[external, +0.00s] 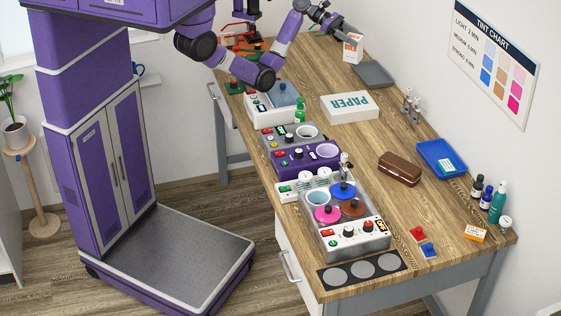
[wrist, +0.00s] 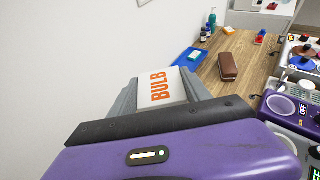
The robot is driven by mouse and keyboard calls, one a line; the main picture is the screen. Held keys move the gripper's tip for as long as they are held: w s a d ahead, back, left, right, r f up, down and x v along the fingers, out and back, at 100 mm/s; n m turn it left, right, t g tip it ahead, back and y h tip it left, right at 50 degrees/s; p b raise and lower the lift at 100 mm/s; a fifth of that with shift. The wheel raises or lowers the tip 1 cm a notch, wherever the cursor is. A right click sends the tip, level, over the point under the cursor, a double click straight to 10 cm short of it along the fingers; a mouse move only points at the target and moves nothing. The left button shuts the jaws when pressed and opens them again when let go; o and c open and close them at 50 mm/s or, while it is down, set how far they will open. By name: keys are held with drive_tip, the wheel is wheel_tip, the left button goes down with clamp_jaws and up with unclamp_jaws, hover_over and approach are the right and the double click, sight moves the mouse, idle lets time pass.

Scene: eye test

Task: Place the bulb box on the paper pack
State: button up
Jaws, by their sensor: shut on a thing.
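The bulb box (external: 352,50) is white with orange lettering. It hangs from my gripper (external: 345,33) at the far end of the table, in the air. In the wrist view the bulb box (wrist: 161,90) sits between the two grey fingers of my gripper (wrist: 158,88), which are shut on it. The paper pack (external: 349,115) is a white block with green "PAPER" lettering. It lies flat on the table, nearer the camera than the box, and its top is bare. The wrist view does not show the paper pack.
A grey tray (external: 373,74) lies on the table beyond the paper pack. A brown case (external: 399,169) and a blue tray (external: 463,157) lie nearer. Several machines line the left edge.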

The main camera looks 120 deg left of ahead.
drive_tip(key=shift+d+f, duration=0.1)
drive_tip(key=shift+d, duration=0.05)
wheel_tip(320, 180, down, 20)
drive_tip(key=shift+r+p, duration=0.2)
drive_tip(key=shift+p, duration=0.25)
drive_tip(key=shift+f, duration=0.1)
drive_tip(key=o, duration=1.4)
drive_tip(key=v, duration=1.2)
drive_tip(key=shift+b, duration=0.45)
